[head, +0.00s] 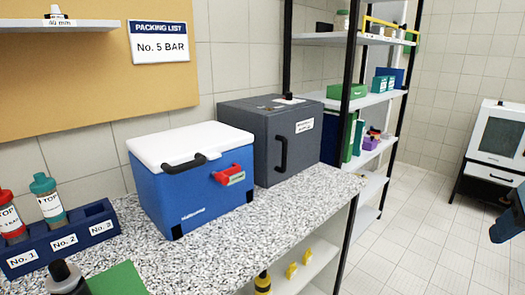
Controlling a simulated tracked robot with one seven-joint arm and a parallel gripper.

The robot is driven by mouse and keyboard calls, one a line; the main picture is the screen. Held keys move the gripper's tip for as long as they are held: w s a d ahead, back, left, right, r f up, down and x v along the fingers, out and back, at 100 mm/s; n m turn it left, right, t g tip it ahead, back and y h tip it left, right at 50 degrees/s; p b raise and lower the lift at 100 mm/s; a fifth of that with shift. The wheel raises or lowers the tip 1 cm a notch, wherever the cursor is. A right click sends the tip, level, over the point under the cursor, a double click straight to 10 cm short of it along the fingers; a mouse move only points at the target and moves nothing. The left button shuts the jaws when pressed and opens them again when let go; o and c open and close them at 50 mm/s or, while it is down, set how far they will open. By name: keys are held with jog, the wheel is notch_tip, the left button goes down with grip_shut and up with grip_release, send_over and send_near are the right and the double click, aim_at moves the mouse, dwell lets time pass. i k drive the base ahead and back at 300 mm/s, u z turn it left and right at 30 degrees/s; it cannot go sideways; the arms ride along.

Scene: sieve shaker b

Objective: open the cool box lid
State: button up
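The cool box (195,201) is blue and stands on the speckled counter in the head view. Its white lid (188,143) lies flat and closed on top. A black handle (184,163) spans the upper front edge. A red latch (232,176) sits on the front near the right corner; I cannot tell whether it is fastened. A dark blue part, which looks like my arm or gripper (508,225), is cut off at the right picture edge, well apart from the cool box. Its fingers cannot be made out.
A dark grey box (270,140) with a black handle stands close behind the cool box, to the right. A blue rack (60,241) with bottles is at left. A black-posted shelf (350,100) stands beyond.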

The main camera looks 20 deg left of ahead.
aim_at(175, 152)
jog(key=z, duration=1.15)
jog(key=i, duration=0.1)
jog(key=u, duration=2.75)
jog(key=k, duration=0.85)
jog(key=u, duration=0.2)
jog(key=i, duration=0.85)
jog(key=z, duration=0.05)
